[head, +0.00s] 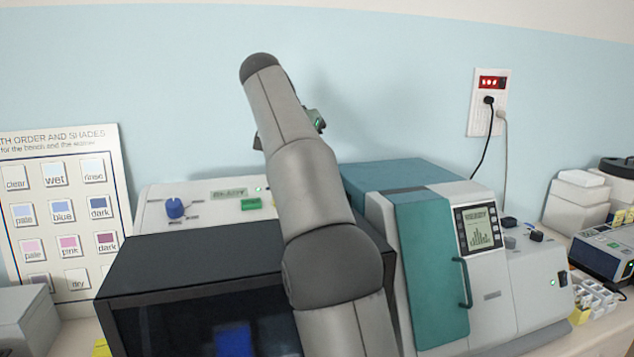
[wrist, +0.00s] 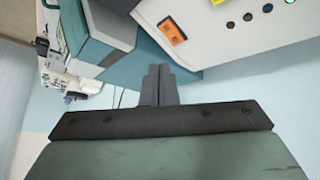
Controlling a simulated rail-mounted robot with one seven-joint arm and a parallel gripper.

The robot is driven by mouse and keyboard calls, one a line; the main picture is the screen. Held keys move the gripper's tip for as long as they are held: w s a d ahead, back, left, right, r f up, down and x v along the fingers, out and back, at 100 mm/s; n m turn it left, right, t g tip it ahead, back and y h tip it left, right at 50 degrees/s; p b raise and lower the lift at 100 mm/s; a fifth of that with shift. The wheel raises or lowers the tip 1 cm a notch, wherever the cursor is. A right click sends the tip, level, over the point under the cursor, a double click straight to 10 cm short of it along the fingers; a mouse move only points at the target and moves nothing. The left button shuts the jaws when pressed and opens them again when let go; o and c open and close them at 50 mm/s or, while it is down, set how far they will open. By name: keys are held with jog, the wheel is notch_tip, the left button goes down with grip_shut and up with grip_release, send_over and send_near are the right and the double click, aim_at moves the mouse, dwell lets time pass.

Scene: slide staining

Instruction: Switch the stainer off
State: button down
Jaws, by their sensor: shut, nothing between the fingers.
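The machine with a black hood (head: 190,250) at the left centre of the head view looks like the stainer. Its pale rear panel (head: 155,212) carries a blue knob (head: 175,207), a small lit display (head: 229,194) and a green button (head: 251,204); my arm covers the panel's right part. In the wrist view my gripper (wrist: 158,72) is shut and empty. Beyond its tips is a pale panel (wrist: 205,45) with an orange switch (wrist: 172,30), apart from the fingers in the picture; the gap in depth is unclear.
A teal and white machine (head: 433,270) with a screen and door handle stands close to the right of my arm. A wall socket (head: 488,103) with cords is behind it. A colour chart (head: 65,215) stands at the left. Open air lies above the machines.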

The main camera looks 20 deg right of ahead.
jog(key=a+m+h, duration=0.1)
jog(key=m, duration=0.3)
jog(key=a+r+m+h, duration=0.1)
jog(key=m, duration=0.3)
jog(key=a+m+h, duration=0.1)
jog(key=a+m, duration=0.1)
jog(key=m, duration=0.1)
jog(key=shift+w+r+m, duration=0.1)
jog(key=shift+r+m, duration=0.15)
jog(key=shift+m, duration=0.15)
jog(key=shift+d, duration=0.1)
jog(key=x, duration=1)
jog(key=shift+w+f, duration=0.1)
jog(key=shift+w+f+p, duration=0.3)
jog(key=shift+f, duration=0.25)
jog(key=shift+w+f+p, duration=0.3)
jog(key=shift+f, duration=0.2)
jog(key=shift+w+f, duration=0.3)
jog(key=shift+f, duration=0.25)
